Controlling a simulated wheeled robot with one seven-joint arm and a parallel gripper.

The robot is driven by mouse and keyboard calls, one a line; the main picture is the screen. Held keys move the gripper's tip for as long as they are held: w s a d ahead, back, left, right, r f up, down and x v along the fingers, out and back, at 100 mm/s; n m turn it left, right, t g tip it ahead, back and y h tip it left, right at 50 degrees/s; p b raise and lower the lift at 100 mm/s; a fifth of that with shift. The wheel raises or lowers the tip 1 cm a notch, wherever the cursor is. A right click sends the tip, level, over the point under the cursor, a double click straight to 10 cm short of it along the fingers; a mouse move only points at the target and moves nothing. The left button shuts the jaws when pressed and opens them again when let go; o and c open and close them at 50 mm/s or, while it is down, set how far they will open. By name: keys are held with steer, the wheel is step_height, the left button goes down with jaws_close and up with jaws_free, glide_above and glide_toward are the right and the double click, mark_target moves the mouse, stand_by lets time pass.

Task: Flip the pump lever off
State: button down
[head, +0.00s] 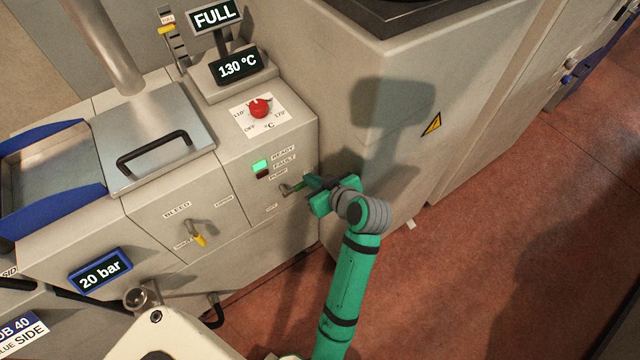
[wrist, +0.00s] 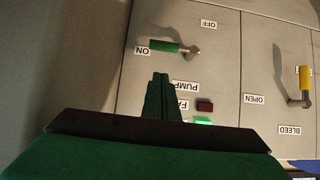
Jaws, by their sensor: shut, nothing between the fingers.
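The pump lever (wrist: 165,46) has a green handle on a metal pivot. In the wrist view, which sees the panel upside down, the handle lies sideways with its tip at the ON label (wrist: 142,47). The OFF label (wrist: 209,23) is apart from it, near the pivot's far side. In the head view the lever (head: 297,187) points right on the cabinet front. My gripper (wrist: 161,77) is shut and empty, its fingertips just short of the handle in the wrist view. In the head view my gripper (head: 311,182) is close beside the lever and hides the ON label; contact cannot be told.
A yellow bleed lever (head: 198,238) sits on the panel to the left. A green lamp (head: 261,165) is lit beside a dark red lamp (wrist: 205,106). A red dial (head: 259,107) is on top. A large grey cabinet (head: 400,120) stands close on the right.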

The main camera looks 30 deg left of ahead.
mark_target(297, 188)
steer(key=f, duration=0.1)
steer(key=a+f, duration=0.1)
steer(key=f, duration=0.1)
steer(key=a+f, duration=0.1)
steer(key=f, duration=0.1)
steer(key=shift+w, duration=0.35)
steer(key=shift+r, duration=0.1)
